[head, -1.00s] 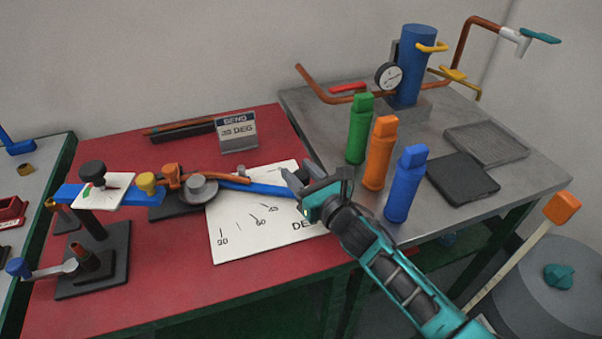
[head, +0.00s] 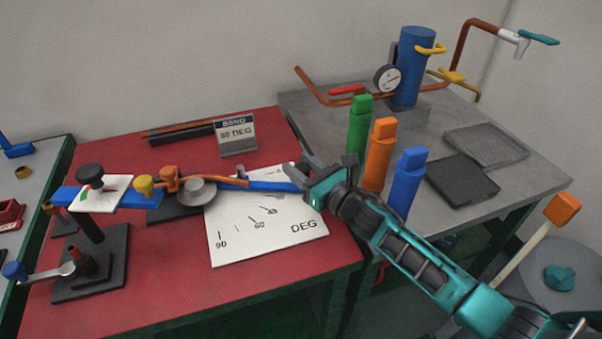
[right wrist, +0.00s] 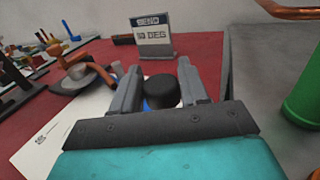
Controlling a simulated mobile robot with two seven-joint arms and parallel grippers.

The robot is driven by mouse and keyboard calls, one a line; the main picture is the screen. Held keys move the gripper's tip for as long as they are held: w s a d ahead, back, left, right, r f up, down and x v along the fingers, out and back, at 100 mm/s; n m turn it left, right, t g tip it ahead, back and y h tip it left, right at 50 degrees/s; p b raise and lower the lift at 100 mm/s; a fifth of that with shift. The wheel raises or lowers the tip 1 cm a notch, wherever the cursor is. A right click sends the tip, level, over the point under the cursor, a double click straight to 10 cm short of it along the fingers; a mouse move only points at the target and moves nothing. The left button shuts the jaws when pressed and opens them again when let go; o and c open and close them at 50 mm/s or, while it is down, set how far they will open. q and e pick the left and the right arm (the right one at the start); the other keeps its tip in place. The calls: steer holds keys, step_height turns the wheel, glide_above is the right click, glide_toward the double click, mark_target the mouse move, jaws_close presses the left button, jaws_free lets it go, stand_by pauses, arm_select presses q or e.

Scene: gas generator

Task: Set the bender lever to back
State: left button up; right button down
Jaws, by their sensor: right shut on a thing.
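The bender (head: 197,190) stands on the red table, with an orange-brown tube bent around its grey round former. Its blue lever (head: 270,187) reaches right from the former, over the white angle sheet (head: 262,235). My right gripper (head: 309,182) is shut on the lever's end. In the right wrist view a black round knob (right wrist: 161,91) sits between the fingers, with a little blue below it. My left gripper is not in view.
A sign (head: 237,136) reading BEND stands behind the bender. Green (head: 359,125), orange (head: 379,155) and blue (head: 407,183) bottles stand close to my right arm on the grey table. A black pad (head: 462,180) lies farther right.

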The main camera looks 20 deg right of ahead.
steer(key=c, duration=0.7)
jaws_free()
steer(key=v, duration=1.1)
steer(key=shift+s+b, duration=0.1)
steer(key=shift+b, duration=0.2)
steer(key=shift+v, duration=0.85)
steer(key=shift+c, duration=0.4)
